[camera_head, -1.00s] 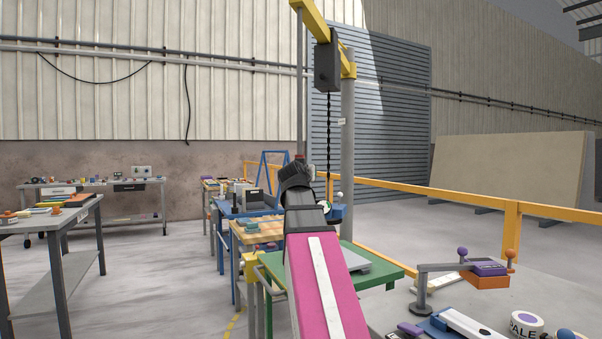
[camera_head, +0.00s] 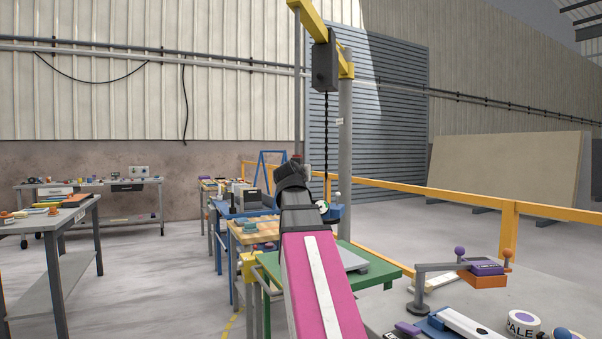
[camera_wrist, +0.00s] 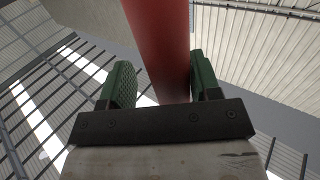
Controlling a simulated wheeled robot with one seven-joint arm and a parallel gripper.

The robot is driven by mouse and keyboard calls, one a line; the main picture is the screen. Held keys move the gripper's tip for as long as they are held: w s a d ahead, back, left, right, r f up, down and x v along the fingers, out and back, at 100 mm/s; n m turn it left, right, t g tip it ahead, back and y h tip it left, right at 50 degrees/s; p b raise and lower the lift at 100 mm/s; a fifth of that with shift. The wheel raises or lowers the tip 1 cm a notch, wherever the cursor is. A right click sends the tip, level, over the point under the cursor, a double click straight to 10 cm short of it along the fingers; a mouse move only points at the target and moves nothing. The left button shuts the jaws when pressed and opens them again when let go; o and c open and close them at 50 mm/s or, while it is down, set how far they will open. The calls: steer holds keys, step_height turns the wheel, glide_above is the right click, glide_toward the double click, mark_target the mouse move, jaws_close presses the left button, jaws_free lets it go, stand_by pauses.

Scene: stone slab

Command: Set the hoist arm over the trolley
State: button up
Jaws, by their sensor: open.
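The hoist arm is a yellow beam (camera_head: 309,22) at the top of the head view, on a grey post (camera_head: 345,150). A dark grey hoist block (camera_head: 324,66) hangs from it, with a black chain (camera_head: 326,125) below. A thin rod (camera_head: 297,85) also comes down from the beam, with a reddish end (camera_head: 297,158) near my wrist. In the wrist view a red bar (camera_wrist: 160,35) stands between the green pads of my open gripper (camera_wrist: 160,62), nearer the right pad. Contact cannot be told. My fingers are hidden in the head view. I cannot tell which thing is the trolley.
A green-framed table (camera_head: 380,262) stands beside my arm, with wooden and blue benches behind it. A stone slab (camera_head: 500,165) stands at the back right. A yellow rail (camera_head: 430,196) crosses the right. A cluttered worktop (camera_head: 390,305) is at front right. Floor at left is partly open.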

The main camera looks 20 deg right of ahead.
steer(key=v, duration=0.9)
steer(key=shift+s+a, duration=0.2)
steer(key=shift+s, duration=0.15)
steer(key=shift+f, duration=0.1)
steer(key=w+a+f+n+g+y, duration=0.1)
steer(key=w+a+f+g+y, duration=0.1)
steer(key=f, duration=1)
steer(key=w+a+f+n+g+y, duration=0.1)
steer(key=w+a+f+g+y, duration=0.15)
steer(key=f, duration=0.95)
steer(key=w+a+f+n+g+y, duration=0.1)
steer(key=w+f+n+g, duration=0.1)
steer(key=f, duration=1)
steer(key=s+a+f+n+g+y, duration=0.1)
steer(key=s+a+f+g, duration=0.1)
steer(key=f, duration=0.8)
steer(key=s+a+f+g+y, duration=0.2)
steer(key=s+a+f+g, duration=0.1)
steer(key=s+f, duration=0.4)
steer(key=s+a+f+n+g+y, duration=0.1)
steer(key=s+a+f+g, duration=0.2)
steer(key=f, duration=1.1)
steer(key=shift+s+a+n, duration=0.3)
steer(key=shift+s+a, duration=0.4)
steer(key=shift+a, duration=0.15)
steer(key=shift+g, duration=0.25)
